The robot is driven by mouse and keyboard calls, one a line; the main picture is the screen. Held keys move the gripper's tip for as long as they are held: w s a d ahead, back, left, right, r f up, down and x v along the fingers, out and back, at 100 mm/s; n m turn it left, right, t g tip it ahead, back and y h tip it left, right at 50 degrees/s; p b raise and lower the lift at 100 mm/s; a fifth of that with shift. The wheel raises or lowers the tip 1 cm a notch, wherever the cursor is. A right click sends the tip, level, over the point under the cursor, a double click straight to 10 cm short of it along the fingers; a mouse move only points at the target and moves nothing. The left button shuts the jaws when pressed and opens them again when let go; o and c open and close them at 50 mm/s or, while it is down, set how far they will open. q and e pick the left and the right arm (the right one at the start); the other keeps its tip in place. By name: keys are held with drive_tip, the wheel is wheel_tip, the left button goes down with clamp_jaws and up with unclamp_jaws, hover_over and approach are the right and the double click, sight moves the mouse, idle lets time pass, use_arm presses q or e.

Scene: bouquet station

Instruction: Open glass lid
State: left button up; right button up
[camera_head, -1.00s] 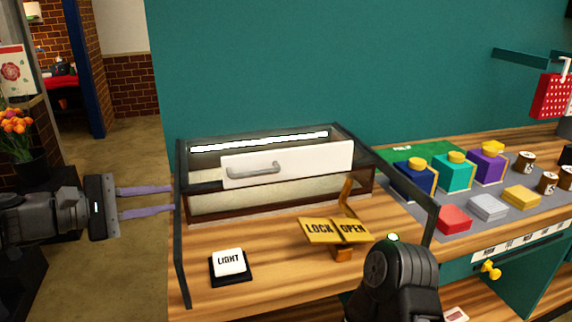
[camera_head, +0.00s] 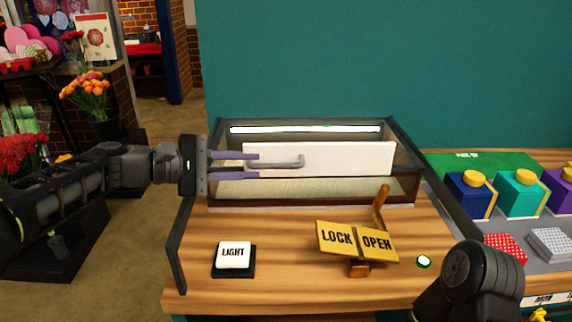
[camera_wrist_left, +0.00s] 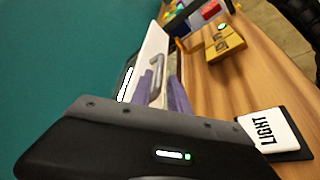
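The glass-topped case (camera_head: 408,140) has a dark frame and a bright light strip inside. A white panel (camera_head: 345,158) with a grey bar handle (camera_head: 290,164) is on its front; the lid looks down. My left gripper (camera_head: 258,164) reaches in from the left, open, its two purple fingers above and below the handle's left end. Contact cannot be told. In the left wrist view the handle (camera_wrist_left: 157,72) lies by the fingertips (camera_wrist_left: 168,88). The LOCK/OPEN sign (camera_head: 357,242) has a lever (camera_head: 380,208) beside the OPEN half. My right gripper is not visible.
A white LIGHT button (camera_head: 234,255) is at the front left of the wooden counter (camera_head: 290,285). A lit green button (camera_head: 424,262) is near my right arm (camera_head: 468,285). Boxes with yellow tops (camera_head: 520,190) stand at the right. Dark rails flank the counter.

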sight(272, 166)
use_arm(q)
drive_tip(key=shift+p+x, duration=0.5)
drive_tip(key=shift+x, duration=3.4)
clamp_jaws()
